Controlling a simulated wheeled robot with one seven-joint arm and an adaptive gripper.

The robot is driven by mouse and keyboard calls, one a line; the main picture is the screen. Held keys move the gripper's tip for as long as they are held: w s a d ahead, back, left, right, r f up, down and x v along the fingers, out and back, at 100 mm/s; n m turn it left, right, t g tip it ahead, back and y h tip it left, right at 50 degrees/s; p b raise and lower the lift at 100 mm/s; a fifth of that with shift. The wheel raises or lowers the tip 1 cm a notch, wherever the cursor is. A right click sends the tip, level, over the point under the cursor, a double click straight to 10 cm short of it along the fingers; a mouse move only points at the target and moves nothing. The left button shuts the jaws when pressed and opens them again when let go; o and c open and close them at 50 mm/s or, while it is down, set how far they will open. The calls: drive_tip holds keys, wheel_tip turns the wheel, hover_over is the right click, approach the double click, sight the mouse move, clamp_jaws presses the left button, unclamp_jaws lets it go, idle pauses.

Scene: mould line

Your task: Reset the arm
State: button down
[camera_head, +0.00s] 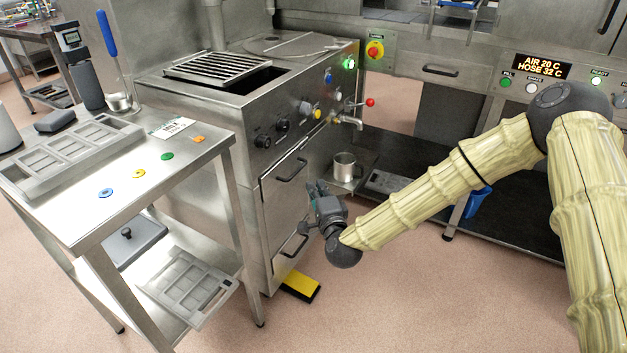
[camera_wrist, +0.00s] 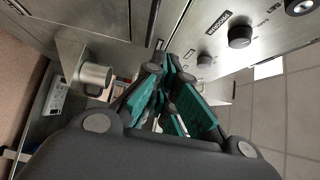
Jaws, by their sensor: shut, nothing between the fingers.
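My gripper (camera_head: 317,188) is at the end of my arm, in front of the steel machine (camera_head: 215,130) and low by its front handles. Its fingers are shut and hold nothing. In the wrist view the teal-padded fingers of my gripper (camera_wrist: 172,95) come together in the middle, pointing toward the machine's front. My arm reaches in from the right in the head view, bent at its elbow.
A steel mug (camera_head: 344,166) stands on a small shelf under the tap, close beyond my gripper; the mug also shows in the wrist view (camera_wrist: 95,77). A yellow pedal (camera_head: 300,285) lies below. A steel table (camera_head: 120,215) with moulds stands left. The floor at front is clear.

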drive_tip(key=s+d+f+n+g+h, duration=0.1)
drive_tip(key=s+d+f+n+g, duration=0.35)
drive_tip(key=s+f, duration=0.8)
drive_tip(key=s+d+f+n+g+h, duration=0.1)
drive_tip(key=s+d+f+n+g, duration=0.35)
drive_tip(key=s+f, duration=0.8)
drive_tip(key=s+d+f+n+g+h, duration=0.2)
drive_tip(key=s+d+f+g, duration=0.3)
drive_tip(key=s+d, duration=0.4)
drive_tip(key=s+d+f+n+g+h, duration=0.1)
drive_tip(key=s+d+g, duration=0.1)
drive_tip(key=s+d, duration=0.45)
drive_tip(key=s+d+n+g+h, duration=0.1)
drive_tip(key=s+d, duration=0.3)
drive_tip(key=s, duration=0.5)
wheel_tip(320, 180, up, 18)
drive_tip(key=p, duration=1.8)
drive_tip(key=shift+w+f, duration=0.2)
drive_tip(key=shift+w, duration=0.1)
